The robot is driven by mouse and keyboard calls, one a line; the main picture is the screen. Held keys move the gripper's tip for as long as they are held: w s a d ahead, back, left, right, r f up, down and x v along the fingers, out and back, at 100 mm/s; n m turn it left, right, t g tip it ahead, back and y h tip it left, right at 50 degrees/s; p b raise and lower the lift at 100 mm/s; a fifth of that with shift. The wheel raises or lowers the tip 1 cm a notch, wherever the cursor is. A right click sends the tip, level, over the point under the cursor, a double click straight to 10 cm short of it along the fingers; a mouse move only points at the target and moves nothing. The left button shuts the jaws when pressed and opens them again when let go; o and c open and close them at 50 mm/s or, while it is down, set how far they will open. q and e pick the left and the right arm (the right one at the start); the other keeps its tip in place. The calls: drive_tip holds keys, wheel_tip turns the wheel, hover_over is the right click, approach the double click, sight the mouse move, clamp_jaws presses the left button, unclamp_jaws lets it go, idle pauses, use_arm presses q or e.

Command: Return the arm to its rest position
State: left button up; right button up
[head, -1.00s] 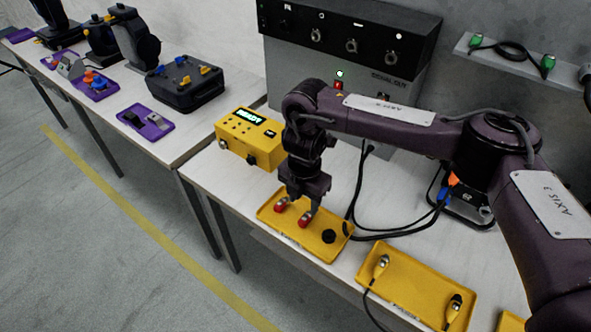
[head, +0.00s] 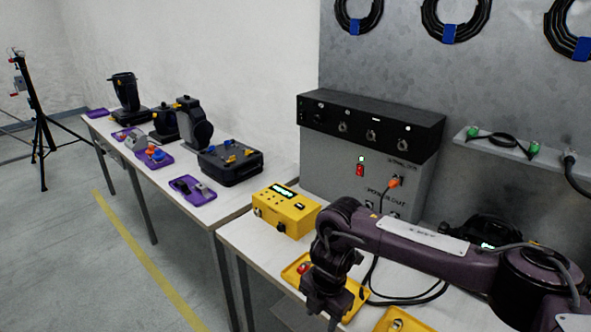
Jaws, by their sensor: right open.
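My right arm comes in from the right edge, with a pale label on its dark purple forearm (head: 425,240). Its gripper (head: 322,312) points down at the lower middle, in front of the first yellow tray (head: 290,276). The jaws are open, and I see nothing between them. The fingertips are close to the bottom edge of the picture, so their height over the table is hard to tell. A red piece (head: 304,267) shows in the tray, left of the gripper. My left gripper is not in view.
A yellow box with a lit display (head: 285,210) stands behind the gripper. Beyond it is a grey power cabinet (head: 330,175) with an orange plug (head: 396,182). Black cables lie on the table right of the gripper. A black case (head: 230,166) is on the left table.

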drive_tip(key=a+f+m+y, duration=0.6)
drive_tip(key=a+f+y, duration=0.1)
drive_tip(key=a+f, duration=0.5)
drive_tip(key=s+d+f+m+t, duration=0.1)
drive_tip(key=d+f+m+t, duration=0.1)
drive_tip(key=f+m, duration=0.35)
drive_tip(key=s+d+f+m+t, duration=0.1)
drive_tip(key=s+d+f+m, duration=0.15)
drive_tip(key=f, duration=0.55)
drive_tip(key=s+d+f+m+h, duration=0.3)
drive_tip(key=s+d+f+m, duration=0.1)
drive_tip(key=s+d+f, duration=0.7)
drive_tip(key=s+d+f+m+h, duration=0.3)
drive_tip(key=s+d+f+m, duration=0.35)
drive_tip(key=s, duration=0.75)
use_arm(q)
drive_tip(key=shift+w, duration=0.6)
use_arm(e)
drive_tip(key=s+d+f+g, duration=0.1)
drive_tip(key=s+d+f, duration=0.1)
drive_tip(key=s, duration=0.4)
drive_tip(key=s+d+f+g+h, duration=0.1)
drive_tip(key=s+d+f, duration=0.2)
drive_tip(key=s+d, duration=0.2)
drive_tip(key=shift+s+h, duration=0.3)
drive_tip(key=shift+s, duration=0.65)
